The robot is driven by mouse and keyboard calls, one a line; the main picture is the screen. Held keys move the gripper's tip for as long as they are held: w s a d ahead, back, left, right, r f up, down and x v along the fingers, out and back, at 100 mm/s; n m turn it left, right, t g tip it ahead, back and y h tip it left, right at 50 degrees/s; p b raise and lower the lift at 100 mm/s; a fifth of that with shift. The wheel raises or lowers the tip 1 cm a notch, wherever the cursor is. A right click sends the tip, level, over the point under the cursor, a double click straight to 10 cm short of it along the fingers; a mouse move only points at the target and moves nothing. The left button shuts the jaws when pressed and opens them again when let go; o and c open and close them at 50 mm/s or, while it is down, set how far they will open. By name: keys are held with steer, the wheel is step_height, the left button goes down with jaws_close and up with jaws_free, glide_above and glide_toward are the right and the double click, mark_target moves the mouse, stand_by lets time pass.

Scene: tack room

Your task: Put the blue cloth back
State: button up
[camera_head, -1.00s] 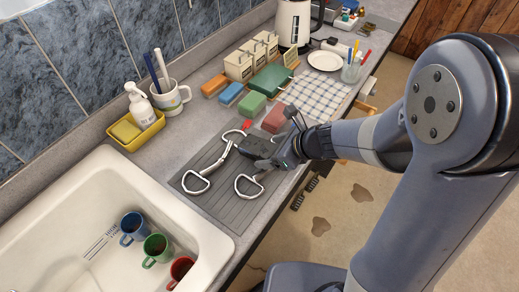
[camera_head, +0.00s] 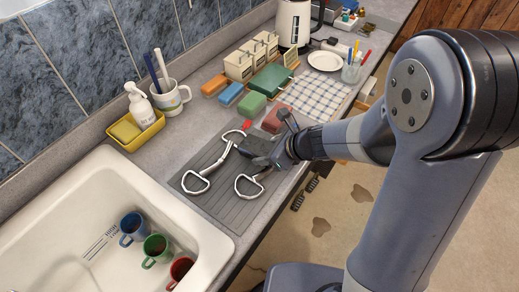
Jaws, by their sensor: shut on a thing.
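My gripper (camera_head: 268,156) is over the grey ribbed mat (camera_head: 213,205), at the end of the arm reaching in from the right. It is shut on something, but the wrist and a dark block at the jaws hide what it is. No plain blue cloth can be made out for sure. A blue-and-white checked cloth (camera_head: 315,92) lies flat on the counter behind the gripper. A small blue block-like item (camera_head: 227,94) lies between an orange one and a green one; I cannot tell whether it is folded cloth.
Two metal loop-ended pieces lie on the mat, one left (camera_head: 197,183) and one by the gripper (camera_head: 247,186). A red block (camera_head: 276,119) sits just behind the gripper. The sink (camera_head: 70,190) holds blue, green and red mugs. A holder cup (camera_head: 351,71) and white plate (camera_head: 324,61) stand farther back.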

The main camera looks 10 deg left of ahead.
steer(key=shift+c, duration=0.9)
